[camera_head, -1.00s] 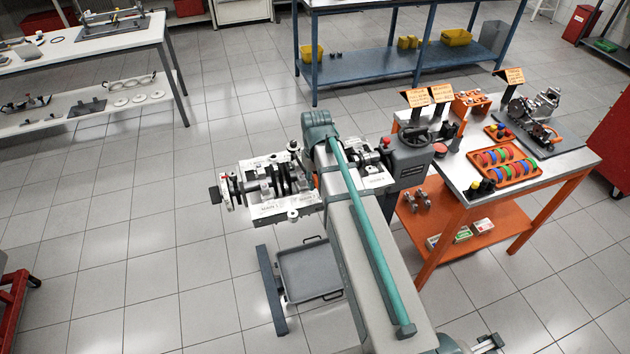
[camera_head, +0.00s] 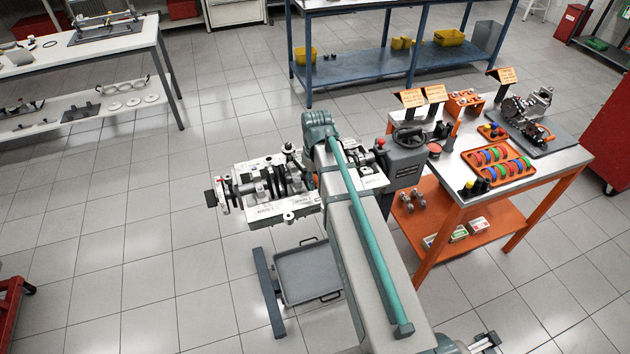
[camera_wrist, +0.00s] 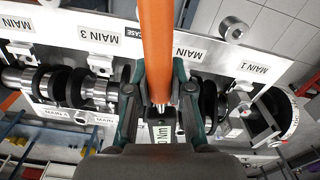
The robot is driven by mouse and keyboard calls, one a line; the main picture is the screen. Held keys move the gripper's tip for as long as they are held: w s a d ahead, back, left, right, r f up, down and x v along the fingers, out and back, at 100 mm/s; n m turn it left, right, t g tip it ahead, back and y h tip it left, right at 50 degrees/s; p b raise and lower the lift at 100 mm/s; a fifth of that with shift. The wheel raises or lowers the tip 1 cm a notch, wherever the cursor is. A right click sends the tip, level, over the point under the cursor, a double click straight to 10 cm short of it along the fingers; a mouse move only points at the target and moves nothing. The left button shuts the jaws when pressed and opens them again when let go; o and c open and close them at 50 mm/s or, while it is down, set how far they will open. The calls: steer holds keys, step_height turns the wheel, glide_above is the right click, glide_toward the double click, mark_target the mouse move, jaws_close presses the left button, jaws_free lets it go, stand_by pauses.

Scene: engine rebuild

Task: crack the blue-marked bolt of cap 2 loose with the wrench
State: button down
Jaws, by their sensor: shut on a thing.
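My gripper (camera_wrist: 160,112) is shut on the wrench (camera_wrist: 157,45), which shows as a thick orange handle with a white label ending in "Nm". The handle runs up out of the wrist view. Behind it is the engine block (camera_wrist: 220,62), with plates marked MAIN 1 and MAIN 3; the middle plate is partly covered by the wrench. In the head view the block (camera_head: 272,207) is on its stand, and my arm hides my gripper and the wrench. The blue-marked bolt and cap 2 cannot be made out, nor whether the wrench head sits on a bolt.
The crankshaft (camera_wrist: 97,90) runs across the block behind my fingers. A grey drip tray (camera_head: 308,272) is below the block. To the right, an orange-framed cart (camera_head: 560,162) holds an orange tray (camera_head: 520,168) of coloured rings. The floor left of the block is clear.

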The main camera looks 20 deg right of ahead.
steer(key=shift+d, duration=0.1)
steer(key=shift+w+d+n, duration=0.3)
steer(key=shift+d+n, duration=0.3)
steer(key=shift+d, duration=0.05)
steer(key=shift+d, duration=0.2)
stand_by(0.4)
steer(key=shift+w+d+n, duration=0.3)
steer(key=shift+d+n, duration=0.3)
steer(key=shift+w+d, duration=0.1)
steer(key=shift+w+d+n+p, duration=0.3)
steer(key=shift+w+d+n, duration=0.05)
steer(key=shift+d+n, duration=0.2)
stand_by(0.5)
steer(key=shift+d, duration=0.1)
steer(key=shift+w+d+n, duration=0.5)
steer(key=shift+d+n, duration=0.05)
steer(key=shift+d, duration=0.05)
